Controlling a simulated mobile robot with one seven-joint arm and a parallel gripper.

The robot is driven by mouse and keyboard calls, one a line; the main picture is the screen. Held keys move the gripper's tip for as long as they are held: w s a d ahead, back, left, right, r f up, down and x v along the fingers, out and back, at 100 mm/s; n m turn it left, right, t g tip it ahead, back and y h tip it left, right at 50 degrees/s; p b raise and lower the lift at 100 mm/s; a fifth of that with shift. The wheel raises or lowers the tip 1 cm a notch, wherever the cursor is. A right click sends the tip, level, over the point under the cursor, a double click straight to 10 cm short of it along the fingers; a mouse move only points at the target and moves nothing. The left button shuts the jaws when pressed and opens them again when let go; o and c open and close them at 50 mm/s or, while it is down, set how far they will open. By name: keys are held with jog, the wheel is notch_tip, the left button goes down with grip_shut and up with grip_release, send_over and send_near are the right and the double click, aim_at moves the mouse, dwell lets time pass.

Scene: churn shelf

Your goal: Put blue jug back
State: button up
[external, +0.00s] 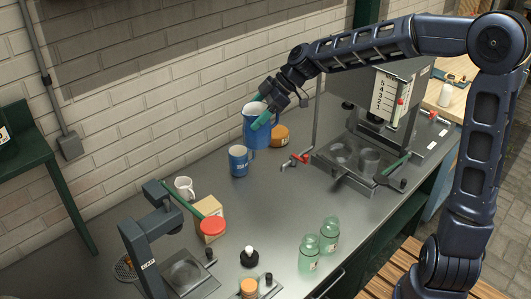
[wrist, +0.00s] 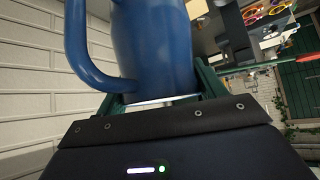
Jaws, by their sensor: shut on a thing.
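The blue jug (external: 251,134) stands upright at the back of the steel counter, near the brick wall. I cannot tell whether its base touches the counter. My gripper (external: 261,109) reaches it from the upper right and is shut on it, with green fingers at its side. In the wrist view the jug (wrist: 152,48) fills the upper middle, its handle at the left, between the fingers of my gripper (wrist: 160,95). The jug's top is cut off there.
A blue mug (external: 238,163) stands close in front of the jug, and an orange-brown container (external: 280,136) is just right of it. A white mug (external: 184,187) is further left. A machine with a clear panel (external: 330,112) stands to the right. The middle counter (external: 265,205) is clear.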

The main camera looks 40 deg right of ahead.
jog(key=s+n, duration=0.1)
jog(key=s, duration=0.6)
notch_tip(320, 180, down, 25)
jog(key=g, duration=0.1)
jog(key=shift+w+d+r, duration=0.2)
jog(key=shift+w+d, duration=0.1)
jog(key=shift+d, duration=0.05)
dwell(0.9)
jog(key=shift+f, duration=0.1)
jog(key=o, duration=1.3)
